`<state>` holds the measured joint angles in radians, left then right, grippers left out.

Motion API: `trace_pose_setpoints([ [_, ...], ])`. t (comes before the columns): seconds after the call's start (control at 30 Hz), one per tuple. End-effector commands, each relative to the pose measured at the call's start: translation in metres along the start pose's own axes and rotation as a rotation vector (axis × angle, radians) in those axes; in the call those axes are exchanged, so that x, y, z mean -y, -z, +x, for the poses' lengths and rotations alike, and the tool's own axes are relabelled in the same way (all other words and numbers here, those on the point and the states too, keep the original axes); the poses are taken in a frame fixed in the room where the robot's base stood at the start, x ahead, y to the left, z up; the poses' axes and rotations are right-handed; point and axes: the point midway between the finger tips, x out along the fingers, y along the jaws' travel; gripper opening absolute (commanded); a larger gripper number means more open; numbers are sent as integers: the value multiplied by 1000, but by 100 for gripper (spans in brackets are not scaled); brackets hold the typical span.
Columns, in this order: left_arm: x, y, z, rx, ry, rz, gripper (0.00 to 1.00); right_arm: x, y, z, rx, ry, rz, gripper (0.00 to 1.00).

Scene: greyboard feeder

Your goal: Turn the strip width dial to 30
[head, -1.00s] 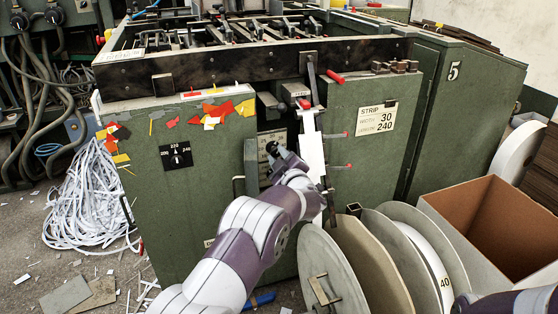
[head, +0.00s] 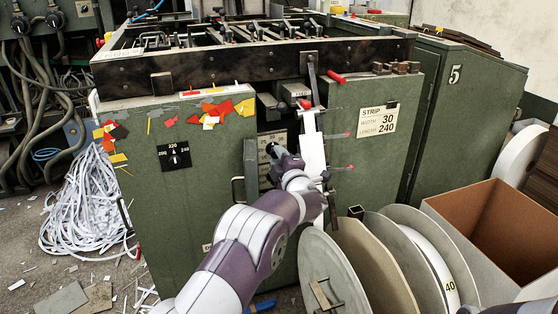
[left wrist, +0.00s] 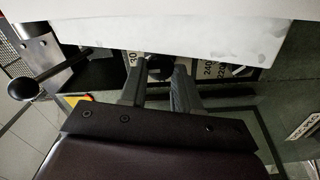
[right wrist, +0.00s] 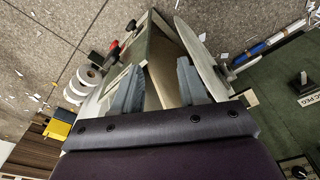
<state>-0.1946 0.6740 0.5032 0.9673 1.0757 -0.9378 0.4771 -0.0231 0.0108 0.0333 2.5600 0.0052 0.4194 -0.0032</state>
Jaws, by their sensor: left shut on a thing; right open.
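The strip width dial is a dark round knob (left wrist: 158,68) in the recess of the green machine. In the left wrist view a plate with the number 30 (left wrist: 133,58) shows beside it. My left gripper (head: 273,152) reaches into the recess and is shut on this knob; its fingers (left wrist: 158,82) are on both sides of it. The dial's pointer is hidden, so its setting cannot be read. A sign (head: 377,120) on the machine front reads strip width 30, length 240. My right gripper (right wrist: 158,85) is open and empty, away from the dial.
Another dial plate (head: 174,155) marked 200, 220, 240 is on the left panel. Red-tipped levers (head: 311,105) and a white strip chute (head: 313,152) stand close right of my left gripper. Large reels (head: 330,275) and an open carton (head: 490,220) fill the lower right.

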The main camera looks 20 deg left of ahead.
Motion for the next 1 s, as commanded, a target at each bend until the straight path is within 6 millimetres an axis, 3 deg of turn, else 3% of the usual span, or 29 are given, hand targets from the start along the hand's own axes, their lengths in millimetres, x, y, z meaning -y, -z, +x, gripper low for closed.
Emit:
trace_pose_setpoints([
  [0.33, 2, 0, 0, 1, 4, 1, 1, 0, 0, 0, 0, 0, 0, 43],
  [0.37, 2, 0, 0, 1, 4, 1, 38, 0, 0, 0, 0, 0, 0, 43],
  [0.4, 2, 0, 0, 1, 4, 1, 51, 0, 0, 0, 0, 0, 0, 43],
  [0.43, 2, 0, 0, 1, 3, 1, 57, 0, 0, 0, 0, 0, 0, 43],
  [0.77, -1, 0, -5, 1, 1, 0, 57, 0, 0, -2, 0, 0, 0, 43],
  [0.87, -4, 0, -22, 3, 2, 1, 57, 0, 1, -10, 0, 0, 0, 43],
  [1.0, -5, 0, -61, 5, 3, 3, 57, 0, 3, -24, 0, 0, 0, 43],
])
